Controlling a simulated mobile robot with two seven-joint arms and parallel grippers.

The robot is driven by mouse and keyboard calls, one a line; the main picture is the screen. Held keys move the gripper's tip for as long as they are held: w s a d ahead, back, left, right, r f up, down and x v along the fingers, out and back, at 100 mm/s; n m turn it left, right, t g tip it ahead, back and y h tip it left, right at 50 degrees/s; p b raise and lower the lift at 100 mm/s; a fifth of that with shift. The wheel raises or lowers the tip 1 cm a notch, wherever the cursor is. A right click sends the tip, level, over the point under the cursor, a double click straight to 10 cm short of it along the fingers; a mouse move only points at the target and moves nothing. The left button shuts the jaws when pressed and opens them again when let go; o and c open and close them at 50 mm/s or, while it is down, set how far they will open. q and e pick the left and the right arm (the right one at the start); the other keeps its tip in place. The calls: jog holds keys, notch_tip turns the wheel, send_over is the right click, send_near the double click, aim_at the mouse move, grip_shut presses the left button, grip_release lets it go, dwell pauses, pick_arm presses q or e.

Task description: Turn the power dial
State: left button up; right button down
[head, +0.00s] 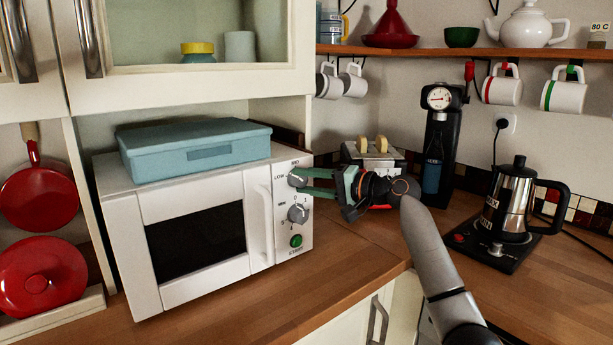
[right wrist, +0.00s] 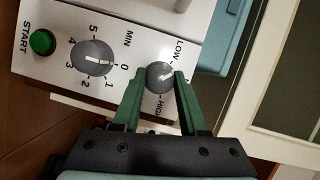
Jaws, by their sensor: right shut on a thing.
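The power dial (head: 296,178) is the upper grey knob on the white microwave's (head: 196,282) front panel. In the right wrist view the power dial (right wrist: 158,76) sits between the printed words LOW and HIGH. My right gripper (head: 304,182) reaches it from the right. Its two green fingers (right wrist: 160,84) are shut on the dial, one on each side, and partly cover its edges. The exact setting is hard to read. My left gripper is not in view.
Below the power dial are the timer dial (head: 298,213) and the green start button (head: 296,241). A blue box (head: 195,149) lies on the microwave. A toaster (head: 372,153) stands behind my right gripper, and a moka pot (head: 513,200) stands at the right. The front counter is clear.

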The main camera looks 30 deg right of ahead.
jog(key=shift+r+n+p, duration=0.15)
jog(key=shift+n+p, duration=0.35)
jog(key=shift+n, duration=0.2)
jog(key=shift+n+g+h+p, duration=0.4)
jog(key=shift+n+p, duration=0.05)
jog(key=shift+n, duration=0.15)
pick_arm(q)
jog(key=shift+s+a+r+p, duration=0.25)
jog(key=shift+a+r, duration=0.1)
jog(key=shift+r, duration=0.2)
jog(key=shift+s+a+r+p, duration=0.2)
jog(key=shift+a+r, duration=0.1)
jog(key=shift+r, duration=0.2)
pick_arm(e)
jog(key=shift+a+n+h, duration=0.1)
jog(key=shift+n+h, duration=0.2)
jog(key=shift+n, duration=0.3)
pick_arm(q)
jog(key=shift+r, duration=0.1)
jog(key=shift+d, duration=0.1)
pick_arm(e)
jog(key=shift+c, duration=2.2)
grip_release()
